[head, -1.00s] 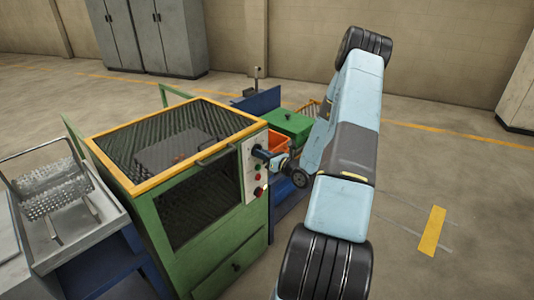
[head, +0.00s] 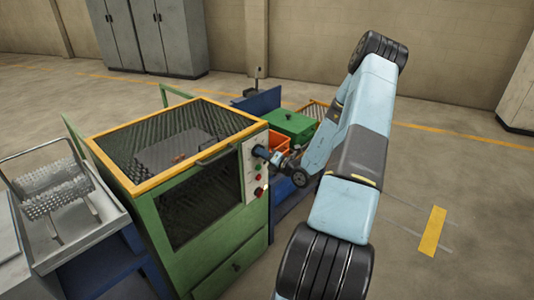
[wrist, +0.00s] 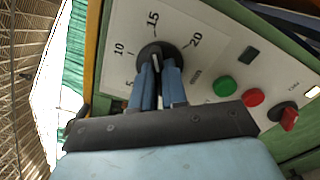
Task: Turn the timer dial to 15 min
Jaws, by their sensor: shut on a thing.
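The timer dial (wrist: 165,54) is a round black knob on the pale control panel (wrist: 215,52) of the green furnace cabinet. Printed marks 5, 10, 15 and 20 run around it in the wrist view. My gripper (wrist: 158,72) faces the panel with its two blue fingers shut on the dial's grip, covering its lower part. A small light mark shows between the fingertips; I cannot tell which number the dial points to. In the head view my gripper (head: 262,152) is at the panel's upper part and hides the dial.
Below the dial in the head view, the wrist view shows a green button (wrist: 224,86), a red button (wrist: 253,97) and a red-handled switch (wrist: 288,118). An orange bin (head: 279,145) and green box (head: 290,124) stand close behind my wrist. Open floor lies to the right.

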